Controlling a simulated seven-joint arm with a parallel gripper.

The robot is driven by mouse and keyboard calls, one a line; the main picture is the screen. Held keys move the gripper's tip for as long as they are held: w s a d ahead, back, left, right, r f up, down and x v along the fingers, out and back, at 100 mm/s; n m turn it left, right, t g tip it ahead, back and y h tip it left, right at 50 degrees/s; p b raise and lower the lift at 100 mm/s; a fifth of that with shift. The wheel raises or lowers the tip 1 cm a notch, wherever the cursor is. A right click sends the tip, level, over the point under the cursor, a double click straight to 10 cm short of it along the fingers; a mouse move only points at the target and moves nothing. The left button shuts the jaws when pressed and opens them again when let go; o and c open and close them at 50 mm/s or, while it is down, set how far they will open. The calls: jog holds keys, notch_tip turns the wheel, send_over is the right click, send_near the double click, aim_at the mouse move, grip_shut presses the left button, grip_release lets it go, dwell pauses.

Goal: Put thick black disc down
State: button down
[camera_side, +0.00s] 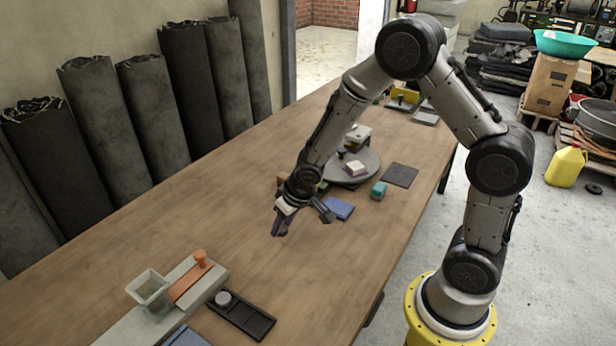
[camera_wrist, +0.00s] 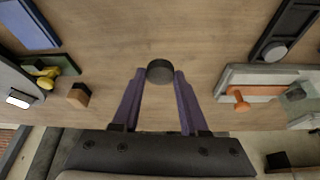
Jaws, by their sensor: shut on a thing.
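The thick black disc (camera_wrist: 160,71) is between the two purple fingertips of my gripper (camera_wrist: 159,78) in the wrist view. My gripper is shut on it, and bare wood of the table shows beyond it. In the side view my gripper (camera_side: 300,218) is over the middle of the wooden table (camera_side: 230,240), left of the blue pad. The disc cannot be made out there, and the height of the disc over the table is hard to tell.
A round grey plate (camera_side: 352,178), a blue pad (camera_side: 339,208), a teal block (camera_side: 378,190) and a dark square (camera_side: 400,174) lie right of my gripper. A black tray (camera_side: 252,322) and a grey box (camera_side: 148,290) stand at the front left. The table between is clear.

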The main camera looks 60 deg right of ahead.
jog(key=w+d+r+m+g+h, duration=0.2)
jog(key=w+d+r+m, duration=0.1)
jog(key=d+m, duration=0.55)
jog(key=w+d+r+m+g+h, duration=0.1)
jog(key=w+d+r+m+h, duration=0.3)
jog(key=d, duration=0.8)
jog(key=w+d+f, duration=0.2)
jog(key=w+f, duration=0.1)
jog(key=w+d+f+y, duration=0.1)
jog(key=w+d+f, duration=0.1)
jog(key=w+f, duration=0.1)
jog(key=w+d+f+y, duration=0.1)
jog(key=w+d+f, duration=0.1)
jog(key=w+f, duration=0.1)
jog(key=shift+f+m, duration=0.25)
jog(key=shift+f, duration=0.2)
jog(key=shift+w+d+f, duration=0.3)
jog(key=shift+w+f, duration=0.3)
jog(key=shift+f, duration=1.6)
jog(key=shift+f, duration=0.15)
jog(key=shift+c, duration=2.2)
grip_release()
